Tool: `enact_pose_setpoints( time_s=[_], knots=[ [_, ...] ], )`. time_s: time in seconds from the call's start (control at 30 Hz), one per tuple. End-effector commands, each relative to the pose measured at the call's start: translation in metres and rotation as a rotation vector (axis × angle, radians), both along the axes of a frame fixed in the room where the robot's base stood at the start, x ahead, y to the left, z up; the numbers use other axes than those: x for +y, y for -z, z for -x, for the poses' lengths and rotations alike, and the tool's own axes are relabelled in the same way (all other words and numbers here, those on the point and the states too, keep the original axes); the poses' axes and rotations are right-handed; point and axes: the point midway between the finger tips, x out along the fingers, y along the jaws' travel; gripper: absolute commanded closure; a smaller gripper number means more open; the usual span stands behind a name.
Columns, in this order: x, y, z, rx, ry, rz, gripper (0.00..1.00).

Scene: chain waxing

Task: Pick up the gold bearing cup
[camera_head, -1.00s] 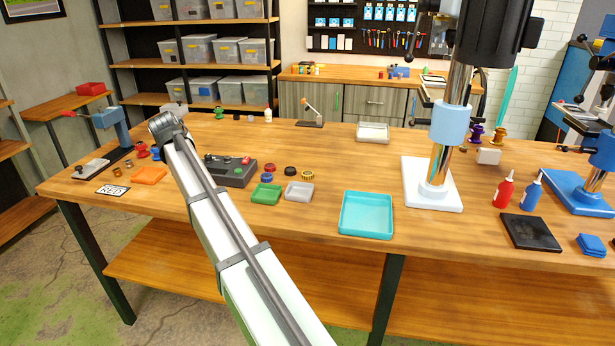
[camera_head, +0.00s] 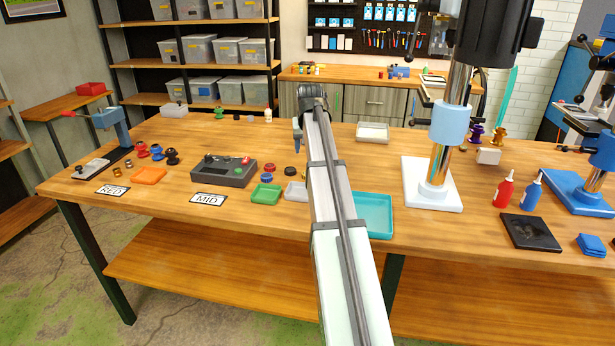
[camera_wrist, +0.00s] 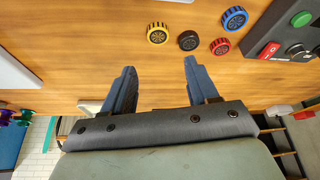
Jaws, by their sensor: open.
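The gold bearing cup (camera_wrist: 157,33) is a small round gold-rimmed piece with a dark centre, lying on the wooden bench in the wrist view. It sits just beyond my fingertips, left of a black cup (camera_wrist: 188,40). In the head view my arm hides most or all of it. My gripper (camera_wrist: 160,65) is open, with two blue fingers apart and nothing between them. In the head view my gripper (camera_head: 298,137) hangs above the bench, farther back than the cups.
A red cup (camera_wrist: 220,46) and a blue cup (camera_wrist: 234,19) lie beside the black one. A white tray (camera_head: 373,132) stands behind. Bench between is clear.

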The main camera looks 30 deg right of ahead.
Motion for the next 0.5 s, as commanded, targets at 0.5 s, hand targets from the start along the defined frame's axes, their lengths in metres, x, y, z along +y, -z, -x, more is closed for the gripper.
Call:
enact_pose_setpoints(
  time_s=[0.5],
  knots=[
    [-0.017,0.057,-0.016,0.004,0.007,-0.007,0.41]
  ],
)
